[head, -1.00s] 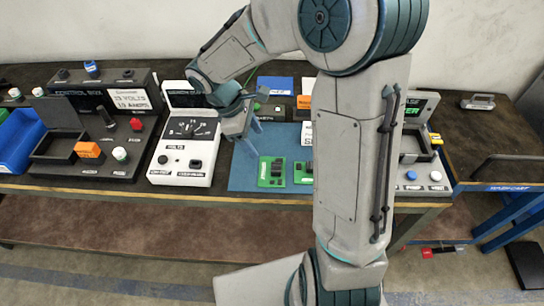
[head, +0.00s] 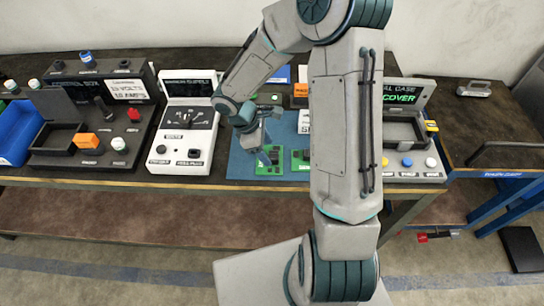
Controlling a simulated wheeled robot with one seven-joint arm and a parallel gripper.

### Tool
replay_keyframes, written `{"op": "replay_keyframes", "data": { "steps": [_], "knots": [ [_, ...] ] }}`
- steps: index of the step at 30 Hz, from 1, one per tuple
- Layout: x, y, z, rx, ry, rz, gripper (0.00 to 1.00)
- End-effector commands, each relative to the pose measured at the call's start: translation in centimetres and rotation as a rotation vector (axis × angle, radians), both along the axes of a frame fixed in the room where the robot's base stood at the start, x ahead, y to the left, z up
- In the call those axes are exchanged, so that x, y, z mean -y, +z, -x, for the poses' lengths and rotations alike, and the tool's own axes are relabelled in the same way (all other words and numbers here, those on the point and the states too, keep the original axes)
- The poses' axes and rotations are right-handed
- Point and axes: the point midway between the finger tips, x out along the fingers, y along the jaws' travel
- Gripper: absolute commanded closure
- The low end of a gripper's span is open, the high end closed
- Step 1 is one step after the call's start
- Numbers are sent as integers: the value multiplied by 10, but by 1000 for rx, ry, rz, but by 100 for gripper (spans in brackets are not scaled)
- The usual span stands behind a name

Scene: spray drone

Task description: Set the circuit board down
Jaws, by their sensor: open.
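Two green circuit boards with dark parts lie on the blue mat (head: 238,165) on the workbench. The left board (head: 269,161) lies flat, just below my gripper. The right board (head: 300,160) is partly hidden by my arm. My gripper (head: 263,142) points down over the mat, close above the far edge of the left board. Its jaws are apart and nothing shows between them. I cannot tell whether the fingertips touch the board.
A white meter unit (head: 184,135) stands left of the mat, and a black control box (head: 100,115) farther left. A blue bin (head: 18,140) is at the far left. A case with a green display (head: 408,98) stands right of my arm. A cart (head: 500,150) adjoins the bench.

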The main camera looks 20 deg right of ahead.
Motion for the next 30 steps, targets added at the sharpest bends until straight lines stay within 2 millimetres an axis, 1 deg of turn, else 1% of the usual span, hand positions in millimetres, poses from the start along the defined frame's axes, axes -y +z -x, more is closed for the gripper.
{"op": "replay_keyframes", "data": {
  "steps": [3,6,14,17,18,19,20,22,23,30],
  "knots": [
    [6,-15,2,-4,0,-1,38],
    [9,-22,2,-2,-1,0,38],
    [10,-25,2,1,0,0,38],
    [10,-25,2,1,0,0,63],
    [10,-25,2,1,-1,0,74],
    [11,-25,2,1,-1,0,83],
    [11,-25,2,1,-1,0,88],
    [11,-24,2,1,-1,0,88],
    [11,-24,2,1,-1,0,92],
    [11,-23,2,1,-1,0,92]
  ]
}}
